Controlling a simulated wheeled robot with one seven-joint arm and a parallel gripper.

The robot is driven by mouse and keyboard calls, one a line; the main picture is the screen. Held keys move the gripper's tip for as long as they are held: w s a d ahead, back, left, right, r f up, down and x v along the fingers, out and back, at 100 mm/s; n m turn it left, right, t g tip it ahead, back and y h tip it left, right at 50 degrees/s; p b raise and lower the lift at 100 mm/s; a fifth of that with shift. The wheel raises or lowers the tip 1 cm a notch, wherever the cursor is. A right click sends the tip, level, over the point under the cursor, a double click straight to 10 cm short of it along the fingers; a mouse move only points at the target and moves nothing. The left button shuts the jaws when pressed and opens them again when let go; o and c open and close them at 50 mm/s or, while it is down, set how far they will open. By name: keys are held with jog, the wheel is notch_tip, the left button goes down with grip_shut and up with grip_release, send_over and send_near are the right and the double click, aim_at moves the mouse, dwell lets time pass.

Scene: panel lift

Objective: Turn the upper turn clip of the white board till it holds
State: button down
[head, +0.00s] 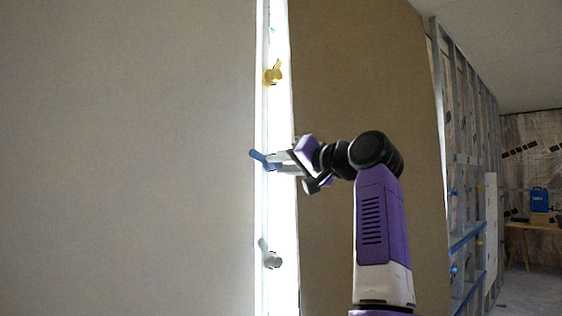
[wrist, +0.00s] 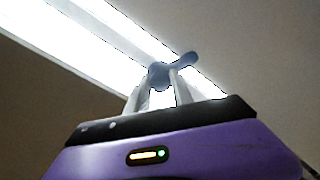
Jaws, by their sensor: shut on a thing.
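A large pale board (head: 130,150) fills the left of the head view. Along its right edge runs a bright white strip bearing a yellow turn clip (head: 274,73) at the top, a blue turn clip (head: 257,156) in the middle and a pale grey turn clip (head: 270,257) low down. My gripper (head: 275,162) reaches in from the right and is shut on the blue clip. In the wrist view the blue clip (wrist: 186,60) sits between my fingertips (wrist: 160,80), its arm sticking out to the upper right. In the head view that arm points up and left, at the board's edge.
A brown board (head: 370,70) stands right of the bright strip, behind my arm. Further right are a metal stud frame (head: 465,140) and a table (head: 530,228) with a blue case (head: 539,199). The floor at the far right looks mostly clear.

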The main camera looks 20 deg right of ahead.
jog(key=shift+f+n+p, duration=0.2)
jog(key=shift+n+p, duration=0.25)
jog(key=shift+n, duration=1.75)
jog(key=c, duration=1.4)
grip_release()
jog(key=shift+d+r, duration=0.1)
jog(key=b+v, duration=0.2)
jog(key=v, duration=0.5)
jog(key=shift+s+d, duration=0.1)
jog(key=shift+s, duration=0.25)
